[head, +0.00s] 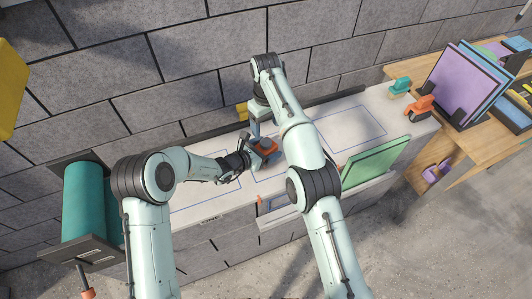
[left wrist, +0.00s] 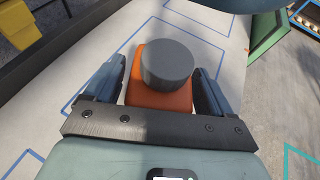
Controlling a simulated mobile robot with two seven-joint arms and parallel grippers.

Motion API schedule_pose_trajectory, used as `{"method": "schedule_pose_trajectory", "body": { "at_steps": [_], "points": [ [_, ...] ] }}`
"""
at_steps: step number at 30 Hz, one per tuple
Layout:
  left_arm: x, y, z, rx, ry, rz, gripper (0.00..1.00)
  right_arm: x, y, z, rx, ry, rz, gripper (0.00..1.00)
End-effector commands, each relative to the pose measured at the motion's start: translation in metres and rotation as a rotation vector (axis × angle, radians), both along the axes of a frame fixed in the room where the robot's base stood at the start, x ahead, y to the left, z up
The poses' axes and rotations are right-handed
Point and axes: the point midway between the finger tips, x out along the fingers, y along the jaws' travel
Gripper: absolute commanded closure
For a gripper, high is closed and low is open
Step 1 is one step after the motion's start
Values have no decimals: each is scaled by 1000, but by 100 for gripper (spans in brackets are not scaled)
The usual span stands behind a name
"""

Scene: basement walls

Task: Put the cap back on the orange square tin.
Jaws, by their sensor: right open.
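The orange square tin (head: 265,150) stands on the white worktop near the wall. In the left wrist view the tin (left wrist: 158,98) sits between the two fingers of my left gripper (left wrist: 158,95), which close in on its sides. A round dark grey cap (left wrist: 167,64) lies over the top of the tin; I cannot tell if it is fully seated. In the head view my left gripper (head: 247,156) reaches the tin from the left. My right gripper (head: 257,132) is open, pointing down just above and behind the tin, its fingertips partly hidden.
A green panel (head: 375,163) leans at the worktop's front right. Orange (head: 420,108) and teal (head: 399,86) items stand at the right end. A yellow object (head: 242,111) lies behind by the wall. An open drawer (head: 275,216) juts out in front. Blue outlines mark bare worktop.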

Motion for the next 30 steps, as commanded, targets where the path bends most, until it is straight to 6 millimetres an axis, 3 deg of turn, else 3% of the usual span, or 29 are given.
{"method": "schedule_pose_trajectory", "body": {
  "at_steps": [14, 21, 30],
  "points": [
    [-8, 8, 3, 1, 0, 1, 5, -3, 0, -8, 0, 5, 0, 29],
    [-40, 40, 20, 0, 0, 3, 5, -11, 0, -30, 0, 20, 0, 29],
    [-77, 78, 45, 0, -2, 3, 5, -15, 0, -40, 0, 27, 0, 29]
  ]
}}
